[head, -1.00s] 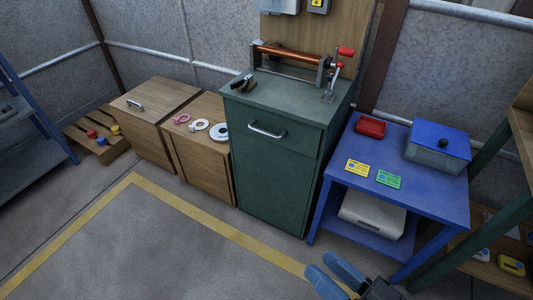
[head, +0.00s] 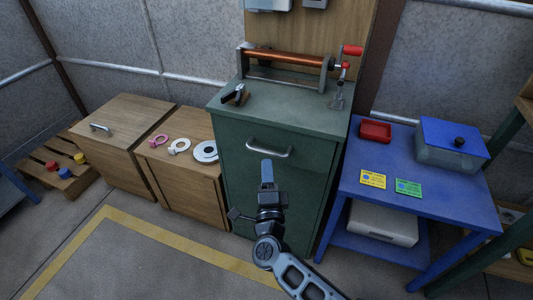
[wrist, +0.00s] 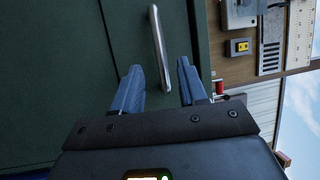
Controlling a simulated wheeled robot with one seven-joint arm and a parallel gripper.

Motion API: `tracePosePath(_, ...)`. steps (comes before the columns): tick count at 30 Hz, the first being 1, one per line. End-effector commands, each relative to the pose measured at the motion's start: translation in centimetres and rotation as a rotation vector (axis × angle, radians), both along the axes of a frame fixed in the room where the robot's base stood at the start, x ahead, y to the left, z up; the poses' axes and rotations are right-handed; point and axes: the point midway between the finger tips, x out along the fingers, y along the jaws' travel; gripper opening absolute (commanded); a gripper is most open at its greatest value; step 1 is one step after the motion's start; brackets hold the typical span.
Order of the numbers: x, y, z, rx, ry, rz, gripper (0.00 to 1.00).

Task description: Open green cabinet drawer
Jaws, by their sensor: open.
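The green cabinet (head: 235,185) stands in the middle of the head view. Its closed drawer (head: 310,158) is at the top of the front and has a silver bar handle (head: 268,150). My gripper (head: 267,165) is in front of the drawer, just below the handle in the head view. In the wrist view the two blue fingers of my gripper (wrist: 158,80) are apart, with the handle (wrist: 159,45) ahead of them and between their lines. The handle looks free of the fingers. The exact gap to it is hard to tell.
A copper roller with a red-handled crank (head: 290,60) and a black clamp (head: 236,95) are on the cabinet top. A blue table (head: 420,185) stands close on the right, a wooden cabinet (head: 180,180) on the left. The floor in front (head: 150,265) is clear.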

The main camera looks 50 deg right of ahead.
Motion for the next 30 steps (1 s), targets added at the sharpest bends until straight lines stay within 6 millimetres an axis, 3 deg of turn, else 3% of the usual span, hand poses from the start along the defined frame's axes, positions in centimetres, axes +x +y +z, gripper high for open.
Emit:
tracePosePath(15, 4.5, -4.9, 1.2, -0.001, 0.001, -0.001, 0.42)
tracePosePath(26, 4.9, -5.4, 1.3, -0.001, 0.002, 0.001, 0.42)
tracePosePath(30, 4.9, -5.3, 1.3, -0.001, 0.002, 0.001, 0.31)
